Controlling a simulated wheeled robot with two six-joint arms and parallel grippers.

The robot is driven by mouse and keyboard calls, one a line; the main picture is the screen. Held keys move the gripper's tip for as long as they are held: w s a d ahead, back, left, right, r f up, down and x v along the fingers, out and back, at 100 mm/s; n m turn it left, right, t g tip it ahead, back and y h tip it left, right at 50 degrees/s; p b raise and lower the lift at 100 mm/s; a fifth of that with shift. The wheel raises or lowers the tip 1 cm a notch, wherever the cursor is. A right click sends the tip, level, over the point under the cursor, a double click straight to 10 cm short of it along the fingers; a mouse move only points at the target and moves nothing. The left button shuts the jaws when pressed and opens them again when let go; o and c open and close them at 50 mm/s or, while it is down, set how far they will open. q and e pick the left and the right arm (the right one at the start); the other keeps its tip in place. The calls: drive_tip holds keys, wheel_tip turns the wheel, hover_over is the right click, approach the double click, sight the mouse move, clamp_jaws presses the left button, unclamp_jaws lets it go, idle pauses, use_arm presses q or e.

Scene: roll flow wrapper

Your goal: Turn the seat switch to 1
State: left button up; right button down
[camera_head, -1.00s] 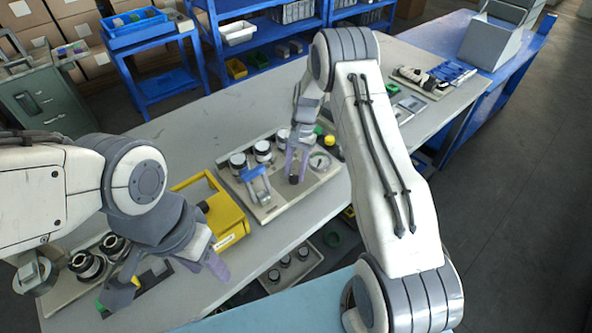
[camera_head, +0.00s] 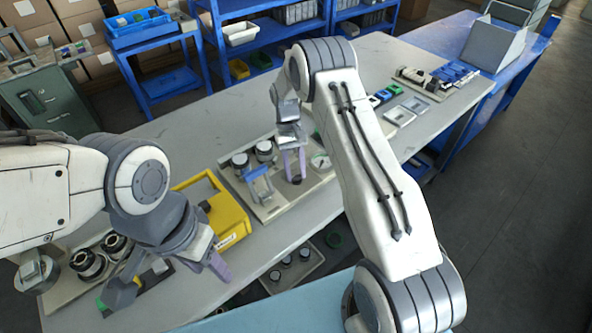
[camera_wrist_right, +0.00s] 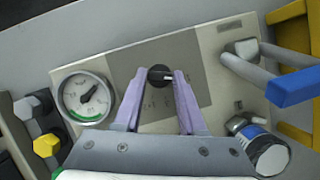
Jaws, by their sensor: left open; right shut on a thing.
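The seat switch appears to be the black round knob (camera_wrist_right: 160,75) on a grey patch of the beige panel (camera_wrist_right: 207,45) in the right wrist view. Small printed marks lie below it, too blurred to read. My right gripper (camera_wrist_right: 158,82) has its two purple fingers on either side of the knob, shut on it. In the head view my right gripper (camera_head: 292,166) points down at the dark knob (camera_head: 296,180). I cannot tell which mark the knob points to. My left gripper (camera_head: 172,280) is open and empty, above the table's front edge.
A round gauge (camera_wrist_right: 86,96) sits left of the knob in the right wrist view, and a blue-handled lever (camera_wrist_right: 292,87) sits right. Yellow and white buttons (camera_wrist_right: 46,145) are at far left. A yellow case (camera_head: 222,222) stands between my left gripper and the panel.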

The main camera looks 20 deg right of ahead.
drive_tip(key=shift+w, duration=0.1)
idle(0.4)
drive_tip(key=shift+c, duration=2.4)
unclamp_jaws()
drive_tip(key=shift+r, duration=0.1)
drive_tip(key=b+v, duration=0.1)
drive_tip(key=v, duration=0.9)
drive_tip(key=shift+r+b, duration=0.2)
drive_tip(key=shift+b, duration=0.2)
